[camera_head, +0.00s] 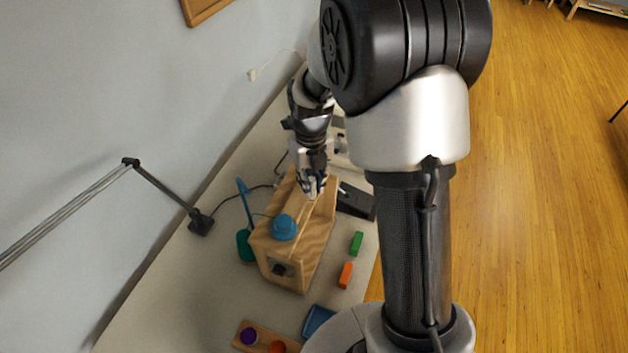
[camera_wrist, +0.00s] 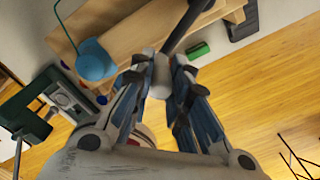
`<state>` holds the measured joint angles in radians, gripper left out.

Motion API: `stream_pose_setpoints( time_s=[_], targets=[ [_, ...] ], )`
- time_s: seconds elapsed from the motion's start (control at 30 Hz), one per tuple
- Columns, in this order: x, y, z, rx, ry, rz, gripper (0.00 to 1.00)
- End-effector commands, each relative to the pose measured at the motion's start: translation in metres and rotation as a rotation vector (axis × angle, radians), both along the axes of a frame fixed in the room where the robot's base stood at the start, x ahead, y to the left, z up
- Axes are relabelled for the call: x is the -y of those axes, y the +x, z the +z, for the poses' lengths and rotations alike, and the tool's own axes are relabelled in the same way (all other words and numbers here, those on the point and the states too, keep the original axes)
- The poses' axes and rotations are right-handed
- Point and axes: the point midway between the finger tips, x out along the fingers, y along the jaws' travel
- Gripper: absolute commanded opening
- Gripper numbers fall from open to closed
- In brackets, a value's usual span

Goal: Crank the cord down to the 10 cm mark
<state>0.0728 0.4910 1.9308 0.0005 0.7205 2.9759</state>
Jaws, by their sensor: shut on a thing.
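A wooden box (camera_head: 312,240) stands on the table, with a blue dome-shaped piece (camera_head: 284,227) on its top and a pale strip along that top. My gripper (camera_head: 311,190) is at the box's far end. In the wrist view its fingers (camera_wrist: 160,88) are shut on a small pale grey knob (camera_wrist: 158,91). A dark bar (camera_wrist: 186,27) runs up from beside the knob, seemingly the crank's arm. The blue piece (camera_wrist: 96,62) shows left of the fingers. I cannot make out the cord for certain, nor any 10 cm mark.
A green block (camera_head: 356,243) and an orange block (camera_head: 345,275) lie right of the box. A dark tray (camera_head: 357,203) sits behind them. A teal cup (camera_head: 246,246), black lamp base (camera_head: 200,223) and blue tray (camera_head: 317,320) are nearby. Green equipment (camera_wrist: 28,118) is left in the wrist view.

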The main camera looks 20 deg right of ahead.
Motion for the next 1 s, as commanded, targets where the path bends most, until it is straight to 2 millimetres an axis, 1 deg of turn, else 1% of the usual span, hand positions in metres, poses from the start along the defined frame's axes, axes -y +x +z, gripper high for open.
stream_pose_setpoints(
  time_s=[0.37,0.4,0.7,1.0],
  targets=[
    [-0.0001,0.0007,-0.0002,0.002,-0.001,-0.003,0.00],
    [-0.0001,0.0007,-0.0002,0.002,-0.001,-0.003,0.18],
    [0.0001,0.0005,0.0000,0.001,-0.001,-0.003,0.38],
    [0.0000,0.0004,0.0007,0.001,0.000,-0.003,0.38]
  ],
)
